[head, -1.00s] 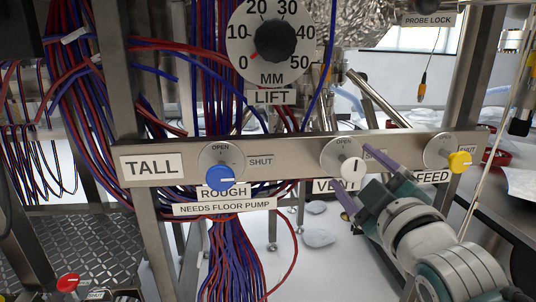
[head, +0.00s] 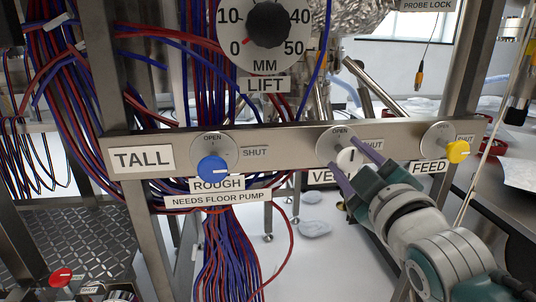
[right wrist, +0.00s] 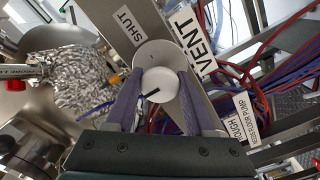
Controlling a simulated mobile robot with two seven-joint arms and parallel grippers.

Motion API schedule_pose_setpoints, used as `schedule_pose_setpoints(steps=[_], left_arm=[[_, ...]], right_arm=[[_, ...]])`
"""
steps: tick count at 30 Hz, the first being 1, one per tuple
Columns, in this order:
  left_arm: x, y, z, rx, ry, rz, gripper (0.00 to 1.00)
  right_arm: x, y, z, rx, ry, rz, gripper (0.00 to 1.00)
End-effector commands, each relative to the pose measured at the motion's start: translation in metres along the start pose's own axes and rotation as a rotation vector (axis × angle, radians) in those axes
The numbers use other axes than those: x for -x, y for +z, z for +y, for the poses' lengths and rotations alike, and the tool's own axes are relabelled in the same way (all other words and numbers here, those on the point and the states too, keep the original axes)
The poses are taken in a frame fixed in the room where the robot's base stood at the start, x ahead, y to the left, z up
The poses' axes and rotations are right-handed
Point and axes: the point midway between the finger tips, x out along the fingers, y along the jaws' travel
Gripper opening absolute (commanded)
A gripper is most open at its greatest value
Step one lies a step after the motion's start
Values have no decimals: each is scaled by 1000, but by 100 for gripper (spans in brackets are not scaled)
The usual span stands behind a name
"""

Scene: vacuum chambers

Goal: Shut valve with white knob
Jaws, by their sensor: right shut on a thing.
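The white knob (head: 346,161) sits on a round plate on the metal bar, above the VENT label, with OPEN above it and SHUT to its right. Its black line points up, towards OPEN. My right gripper (head: 342,153) has its purple fingers on either side of the knob and is shut on it. In the right wrist view, the white knob (right wrist: 160,90) lies between the two fingertips, its line towards the lower left, away from the SHUT label (right wrist: 130,25). The VENT label is partly hidden by a finger in the head view. My left gripper is not in view.
On the same bar are a blue ROUGH knob (head: 212,169) to the left and a yellow FEED knob (head: 457,151) to the right. A LIFT dial (head: 268,25) is above. Bundled red and blue cables (head: 225,245) hang behind. A red knob (head: 60,277) is at lower left.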

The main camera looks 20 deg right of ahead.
Motion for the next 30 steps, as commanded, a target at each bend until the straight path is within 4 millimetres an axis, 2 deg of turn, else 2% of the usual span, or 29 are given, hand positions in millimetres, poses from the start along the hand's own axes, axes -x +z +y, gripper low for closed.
schedule_pose_setpoints(steps=[1,4,16,30], left_arm=[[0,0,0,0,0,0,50],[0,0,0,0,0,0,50],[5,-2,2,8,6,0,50],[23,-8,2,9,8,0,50]], right_arm=[[0,0,0,0,0,0,10],[0,0,0,0,0,0,0],[0,0,0,-77,-1,-2,0],[0,-1,1,-469,-2,-2,0]])
